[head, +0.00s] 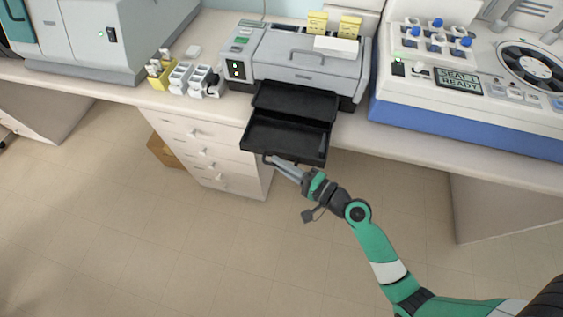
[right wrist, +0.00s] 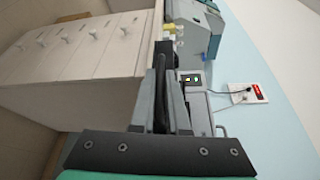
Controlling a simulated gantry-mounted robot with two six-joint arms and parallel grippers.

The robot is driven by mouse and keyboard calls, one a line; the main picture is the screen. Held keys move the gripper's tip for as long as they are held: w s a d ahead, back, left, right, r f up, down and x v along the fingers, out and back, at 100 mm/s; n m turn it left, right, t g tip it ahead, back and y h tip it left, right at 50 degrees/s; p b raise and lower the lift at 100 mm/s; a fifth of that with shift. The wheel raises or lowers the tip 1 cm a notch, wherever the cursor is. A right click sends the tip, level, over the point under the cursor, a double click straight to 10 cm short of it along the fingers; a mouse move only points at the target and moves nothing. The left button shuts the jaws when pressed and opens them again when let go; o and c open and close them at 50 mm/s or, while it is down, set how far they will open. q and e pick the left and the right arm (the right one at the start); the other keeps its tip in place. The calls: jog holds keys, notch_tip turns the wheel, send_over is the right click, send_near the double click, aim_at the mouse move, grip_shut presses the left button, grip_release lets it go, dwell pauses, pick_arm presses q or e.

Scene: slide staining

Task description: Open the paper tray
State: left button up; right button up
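The black paper tray (head: 284,139) juts out far from the front of the grey printer (head: 290,68), over the counter's front edge. Its inside shows from above and looks mostly empty. My right gripper (head: 271,161) is at the tray's front left, at its handle. In the right wrist view, the black handle (right wrist: 161,88) lies between the two grey fingers (right wrist: 160,108), which look closed on it. The exact contact is partly hidden. My left gripper is not in view.
White drawers (head: 205,150) stand below the counter at left. Slide holders (head: 187,78) sit left of the printer. A blue and white machine (head: 470,95) stands at right. The floor (head: 190,250) in front is mostly clear, with a brown box (head: 162,151) beside the drawers.

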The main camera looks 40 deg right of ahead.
jog(key=o, duration=0.4)
jog(key=s+d+r, duration=0.1)
jog(key=s+d, duration=0.1)
jog(key=s, duration=0.9)
jog(key=shift+s, duration=0.25)
